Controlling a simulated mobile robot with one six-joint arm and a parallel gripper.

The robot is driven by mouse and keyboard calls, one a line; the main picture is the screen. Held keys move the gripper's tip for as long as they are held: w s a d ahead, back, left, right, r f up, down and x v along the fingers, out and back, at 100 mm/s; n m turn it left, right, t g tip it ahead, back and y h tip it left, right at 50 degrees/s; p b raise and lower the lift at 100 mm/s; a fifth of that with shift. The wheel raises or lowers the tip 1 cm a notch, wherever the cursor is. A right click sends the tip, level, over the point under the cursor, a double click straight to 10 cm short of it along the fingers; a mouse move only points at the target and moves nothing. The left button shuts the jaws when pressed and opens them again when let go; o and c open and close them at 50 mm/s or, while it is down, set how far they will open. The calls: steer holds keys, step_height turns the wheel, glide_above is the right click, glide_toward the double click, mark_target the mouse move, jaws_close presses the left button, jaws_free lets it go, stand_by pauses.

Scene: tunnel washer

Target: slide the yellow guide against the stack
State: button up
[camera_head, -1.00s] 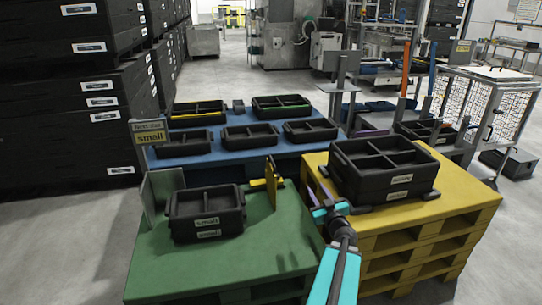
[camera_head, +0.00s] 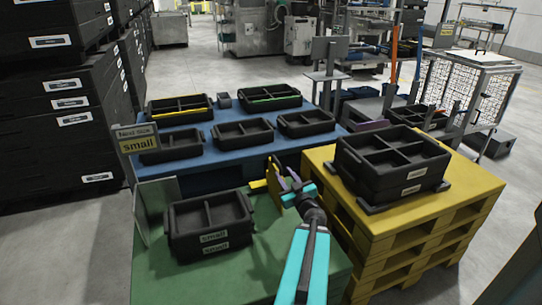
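The stack of black small crates (camera_head: 212,228) stands on the green pallet table (camera_head: 275,258), with two "small" labels on its front. The yellow guide (camera_head: 274,184) is an upright plate to the right of the stack, near the table's back right corner. My gripper (camera_head: 289,184) is at the right face of the guide, on the side away from the stack. Its fingers are small and dark here; I cannot tell whether they touch the guide or how far they are apart.
A grey upright plate (camera_head: 153,207) stands left of the stack. A blue table (camera_head: 190,162) behind holds several divided crates. A yellow pallet pile (camera_head: 440,208) with a black crate stack (camera_head: 392,165) stands close on my arm's right. A "Next size small" sign (camera_head: 138,140) stands at back left.

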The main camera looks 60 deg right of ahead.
mark_target(274, 157)
steer(key=shift+d, duration=0.2)
stand_by(0.3)
steer(key=shift+w+d, duration=0.3)
steer(key=shift+w, duration=0.05)
steer(key=shift+b+x, duration=0.75)
steer(key=shift+x, duration=5.5)
jaws_close()
